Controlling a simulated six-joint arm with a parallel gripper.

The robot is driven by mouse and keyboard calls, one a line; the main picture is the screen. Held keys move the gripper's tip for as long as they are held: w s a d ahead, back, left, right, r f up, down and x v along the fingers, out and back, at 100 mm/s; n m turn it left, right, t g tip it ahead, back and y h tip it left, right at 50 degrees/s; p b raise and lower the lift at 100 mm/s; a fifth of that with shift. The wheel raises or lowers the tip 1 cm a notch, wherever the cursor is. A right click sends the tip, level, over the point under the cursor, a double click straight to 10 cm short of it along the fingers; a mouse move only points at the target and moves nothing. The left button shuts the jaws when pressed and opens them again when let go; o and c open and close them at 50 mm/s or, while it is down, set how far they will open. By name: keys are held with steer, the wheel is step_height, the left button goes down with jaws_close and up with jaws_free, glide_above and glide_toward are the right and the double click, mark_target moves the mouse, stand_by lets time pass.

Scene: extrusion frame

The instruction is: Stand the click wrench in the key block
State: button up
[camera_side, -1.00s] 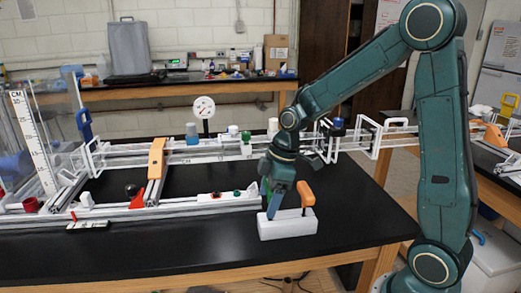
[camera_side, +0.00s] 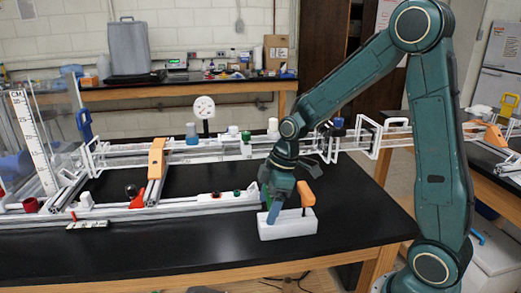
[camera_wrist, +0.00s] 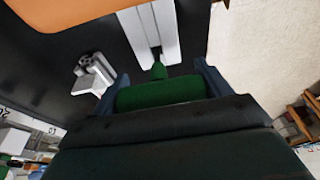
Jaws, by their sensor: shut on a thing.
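The key block is a white block (camera_side: 288,227) on the black bench near its front edge. An orange-handled key (camera_side: 307,193) stands upright in its right part. My gripper (camera_side: 271,212) is over the block's left part, fingers pointing down, and is shut on the green click wrench (camera_side: 266,193). In the wrist view the wrench's thick green body (camera_wrist: 160,92) lies between the two blue fingers, with a narrower green neck toward a dark gap in the white block (camera_wrist: 134,35). The wrench's lower end is hidden, so I cannot tell whether it is in the block.
A rail frame (camera_side: 200,200) with white and grey bars lies behind and left of the block.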

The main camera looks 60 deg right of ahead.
steer(key=shift+f, duration=0.1)
steer(key=o, duration=1.2)
steer(key=v, duration=1.4)
steer(key=shift+a, duration=0.1)
steer(key=s+a+m+t, duration=0.1)
steer(key=s+a+m, duration=0.1)
steer(key=s, duration=0.3)
steer(key=s+a+m+t+h, duration=0.1)
steer(key=s+m, duration=0.3)
steer(key=s, duration=0.2)
steer(key=s+a+r+m+t+h, duration=0.1)
steer(key=s+a+m, duration=0.1)
steer(key=s, duration=0.3)
steer(key=shift+s+a+m, duration=0.25)
steer(key=shift+a+m, duration=0.1)
steer(key=shift+m, duration=0.15)
